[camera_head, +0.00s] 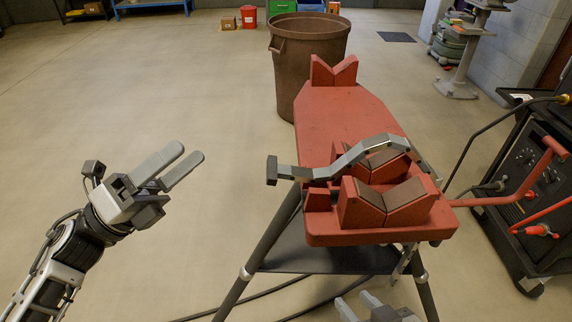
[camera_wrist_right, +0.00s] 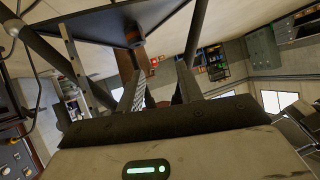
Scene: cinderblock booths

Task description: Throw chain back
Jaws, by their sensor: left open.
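A grey jointed chain (camera_head: 350,158) lies across the near V-blocks of the red stand (camera_head: 345,115). Its left end has a dark square block (camera_head: 272,170) that sticks out past the stand's left side. Its right end drops behind the near V-block (camera_head: 385,203) and is partly hidden. My left gripper (camera_head: 188,152) is open and empty, left of the stand and apart from the chain. My right gripper (camera_head: 358,302) is low at the bottom edge, below the stand's near end. In the right wrist view (camera_wrist_right: 158,85) its fingers are apart with nothing seen between them.
A brown bin (camera_head: 300,65) stands behind the stand. Dark tripod legs (camera_head: 272,235) and a shelf (camera_head: 325,261) are under it. A red handle (camera_head: 500,197) sticks out right, near a black machine (camera_head: 530,160). The floor on the left is clear.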

